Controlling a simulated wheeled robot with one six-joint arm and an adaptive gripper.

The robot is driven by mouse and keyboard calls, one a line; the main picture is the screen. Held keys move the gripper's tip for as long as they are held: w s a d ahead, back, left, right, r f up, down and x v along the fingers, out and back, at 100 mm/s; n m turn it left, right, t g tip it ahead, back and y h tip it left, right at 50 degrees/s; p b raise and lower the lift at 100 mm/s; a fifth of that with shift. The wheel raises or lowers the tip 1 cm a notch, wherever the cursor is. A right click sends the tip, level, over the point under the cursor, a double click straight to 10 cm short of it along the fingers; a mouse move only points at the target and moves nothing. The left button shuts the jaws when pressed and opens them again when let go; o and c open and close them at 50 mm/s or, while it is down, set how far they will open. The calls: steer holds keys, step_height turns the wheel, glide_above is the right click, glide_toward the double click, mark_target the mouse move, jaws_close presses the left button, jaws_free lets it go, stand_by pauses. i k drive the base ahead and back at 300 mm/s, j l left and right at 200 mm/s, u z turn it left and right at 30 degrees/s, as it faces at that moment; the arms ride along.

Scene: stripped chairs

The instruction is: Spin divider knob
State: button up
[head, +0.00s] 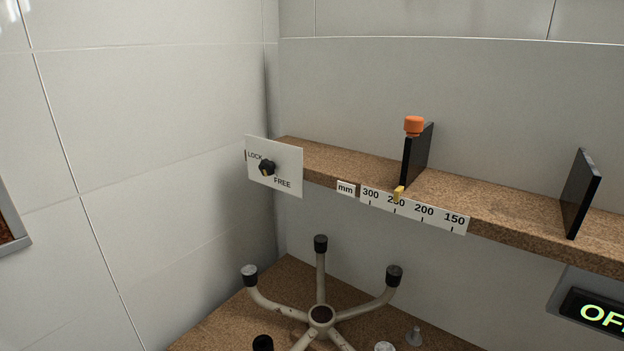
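A black knob (267,168) with a pale pointer mark sits on a white plate (289,174) marked LOCK at upper left and FREE at lower right. The plate is at the left end of a brown shelf (330,164). A black divider (417,157) stands upright on the shelf with an orange knob (413,126) on top. A yellow pointer (398,194) below it is over the scale strip (440,217), covering part of the 250 mark. My gripper is not in view.
A second black panel (580,193) stands on the shelf at right. A display (600,312) with green letters, cut off after "OF", is at lower right. Pale walls close the left and back.

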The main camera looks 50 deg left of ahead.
mark_target(266, 166)
steer(key=u, duration=1.55)
steer(key=z, duration=1.6)
steer(key=u, duration=1.6)
steer(key=i+l+u, duration=0.1)
steer(key=u, duration=0.15)
